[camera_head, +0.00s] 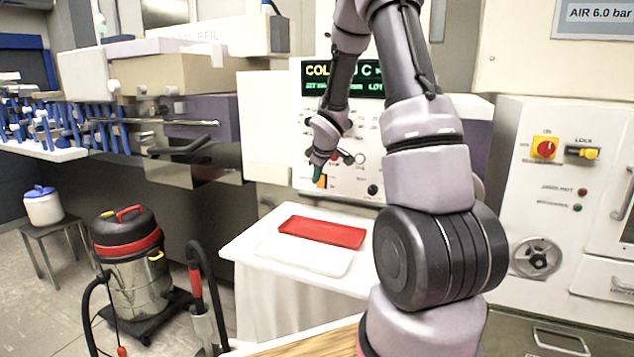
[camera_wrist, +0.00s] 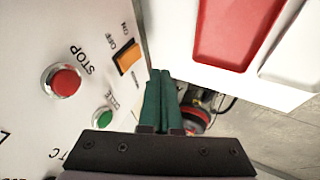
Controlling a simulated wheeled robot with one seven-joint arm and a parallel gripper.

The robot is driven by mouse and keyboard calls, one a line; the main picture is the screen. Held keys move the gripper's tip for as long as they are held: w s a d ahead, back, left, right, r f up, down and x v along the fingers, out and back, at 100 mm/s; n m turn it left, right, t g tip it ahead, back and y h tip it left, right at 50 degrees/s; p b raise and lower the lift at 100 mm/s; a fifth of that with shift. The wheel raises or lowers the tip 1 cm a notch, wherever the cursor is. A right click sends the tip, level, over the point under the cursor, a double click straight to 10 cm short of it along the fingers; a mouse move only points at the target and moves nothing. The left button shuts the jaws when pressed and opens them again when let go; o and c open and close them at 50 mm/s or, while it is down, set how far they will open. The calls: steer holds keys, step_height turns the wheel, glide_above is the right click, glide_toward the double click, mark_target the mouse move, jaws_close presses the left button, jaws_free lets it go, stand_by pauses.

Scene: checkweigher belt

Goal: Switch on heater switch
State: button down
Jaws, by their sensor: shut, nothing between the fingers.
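An orange rocker switch (camera_wrist: 127,57) sits on the white control panel in the wrist view, with ON and OFF printed beside it. A small label along its other side is too small to read, so I cannot confirm that it says heater. The switch also shows in the head view (camera_head: 321,182), just below the fingertips. My gripper (camera_wrist: 161,73) is shut and empty, its green fingers together. In the wrist view the fingertips are right of and below the switch, apart from it in the picture. In the head view my gripper (camera_head: 316,172) is in front of the panel's lower left.
A red STOP button (camera_wrist: 65,81) and a green button (camera_wrist: 102,117) are on the same panel near the switch. A red tray (camera_head: 322,232) lies on a white table (camera_head: 245,250) below the panel. A vacuum cleaner (camera_head: 128,255) stands on the floor at left.

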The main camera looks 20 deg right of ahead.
steer(key=v, duration=0.7)
steer(key=shift+s+r, duration=0.1)
steer(key=shift+s, duration=0.05)
